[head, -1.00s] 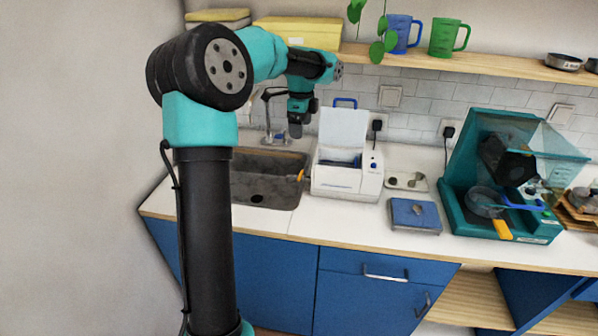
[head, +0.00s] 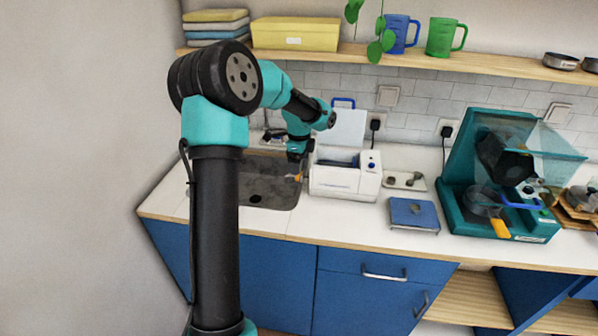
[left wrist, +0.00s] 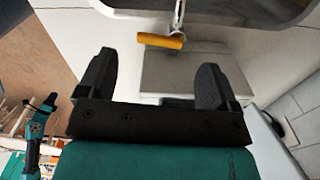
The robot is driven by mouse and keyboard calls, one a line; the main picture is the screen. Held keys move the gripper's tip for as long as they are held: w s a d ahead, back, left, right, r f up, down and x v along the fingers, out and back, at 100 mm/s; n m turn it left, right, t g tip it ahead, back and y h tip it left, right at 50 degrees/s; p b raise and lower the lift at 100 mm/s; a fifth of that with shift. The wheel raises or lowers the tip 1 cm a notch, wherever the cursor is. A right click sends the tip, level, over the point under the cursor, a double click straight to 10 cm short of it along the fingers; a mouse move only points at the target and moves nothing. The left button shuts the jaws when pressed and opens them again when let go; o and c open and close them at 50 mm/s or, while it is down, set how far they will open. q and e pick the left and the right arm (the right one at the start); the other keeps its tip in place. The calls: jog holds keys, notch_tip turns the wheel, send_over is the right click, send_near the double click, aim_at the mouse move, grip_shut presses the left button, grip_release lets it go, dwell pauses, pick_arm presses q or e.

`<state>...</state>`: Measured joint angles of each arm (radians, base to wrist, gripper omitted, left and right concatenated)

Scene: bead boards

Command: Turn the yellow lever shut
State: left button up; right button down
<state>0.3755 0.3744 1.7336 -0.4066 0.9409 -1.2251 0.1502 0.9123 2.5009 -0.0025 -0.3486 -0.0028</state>
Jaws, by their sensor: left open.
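The yellow lever (head: 296,177) shows small in the head view, between the sink and the white machine (head: 340,180). In the left wrist view the lever's yellow handle (left wrist: 161,41) lies roughly crosswise at the end of a thin metal rod. My left gripper (head: 296,157) is just above the lever in the head view. In the left wrist view the gripper (left wrist: 157,66) is open, with nothing between its fingers. The handle shows beyond the gap between the fingertips, apart from them. My right gripper is not in view.
The sink (head: 268,192) lies left of the white machine, whose lid stands up. A blue flat device (head: 414,214) and a teal machine (head: 462,215) stand to the right. A wooden shelf (head: 480,66) runs above. The front of the counter is clear.

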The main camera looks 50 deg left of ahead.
pick_arm(q)
jog(key=shift+f, duration=2.2)
